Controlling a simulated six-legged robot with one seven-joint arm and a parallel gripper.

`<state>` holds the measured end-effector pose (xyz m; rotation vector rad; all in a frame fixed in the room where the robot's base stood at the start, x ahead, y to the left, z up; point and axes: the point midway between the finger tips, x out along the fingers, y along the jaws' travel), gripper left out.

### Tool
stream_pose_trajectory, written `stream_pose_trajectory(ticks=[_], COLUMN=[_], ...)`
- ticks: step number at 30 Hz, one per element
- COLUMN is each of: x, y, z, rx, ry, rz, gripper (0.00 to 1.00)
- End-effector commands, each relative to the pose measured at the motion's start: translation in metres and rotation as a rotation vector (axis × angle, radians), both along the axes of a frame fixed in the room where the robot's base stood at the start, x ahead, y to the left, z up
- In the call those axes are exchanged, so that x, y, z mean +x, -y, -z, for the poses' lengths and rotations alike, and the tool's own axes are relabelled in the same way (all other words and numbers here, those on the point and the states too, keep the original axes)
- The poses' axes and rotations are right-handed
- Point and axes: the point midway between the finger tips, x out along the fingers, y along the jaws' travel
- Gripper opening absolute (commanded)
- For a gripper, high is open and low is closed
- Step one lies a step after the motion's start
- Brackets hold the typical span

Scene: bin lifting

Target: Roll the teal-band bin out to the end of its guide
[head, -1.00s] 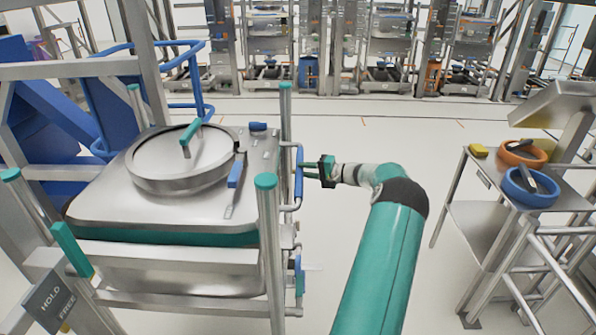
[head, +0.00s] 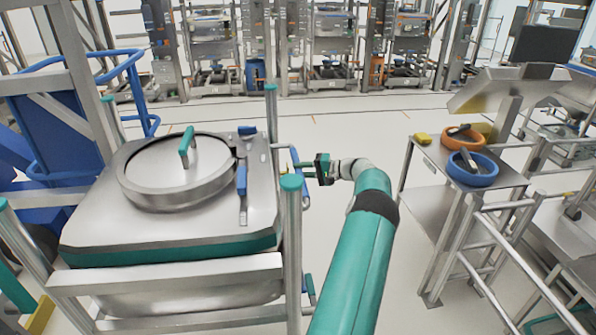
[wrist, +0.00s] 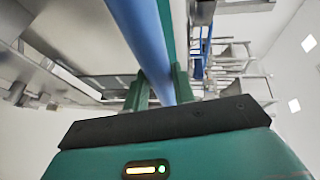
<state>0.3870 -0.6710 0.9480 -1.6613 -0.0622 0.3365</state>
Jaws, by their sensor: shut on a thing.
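The teal-band bin (head: 170,252) is at the left in the head view. It is a steel box with a teal strip and a round lid (head: 178,172) with a teal handle, upright among steel posts with teal caps. My gripper (head: 301,167) is at its right side, level with the top. In the wrist view its two green fingers (wrist: 158,88) close around a blue bar (wrist: 138,32). The guide and the bin's underside cannot be made out.
A steel side stand (head: 424,170) with an orange bowl (head: 466,136), a blue bowl (head: 471,168) and a yellow block (head: 422,139) is on the right. A blue rail (head: 135,75) is behind the bin at the left. Open floor (head: 345,130) lies beyond my arm.

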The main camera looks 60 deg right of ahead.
Motion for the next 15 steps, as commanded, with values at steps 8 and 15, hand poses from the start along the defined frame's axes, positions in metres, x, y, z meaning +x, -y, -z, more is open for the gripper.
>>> stream_pose_trajectory(ticks=[8, 15], x=[0.0059, 0.0034], y=[-0.0074, -0.0049], z=[0.0109, 0.0075], rx=[0.015, 0.011], ry=[-0.009, -0.006], rz=[-0.019, -0.014], gripper=[0.0, 0.48])
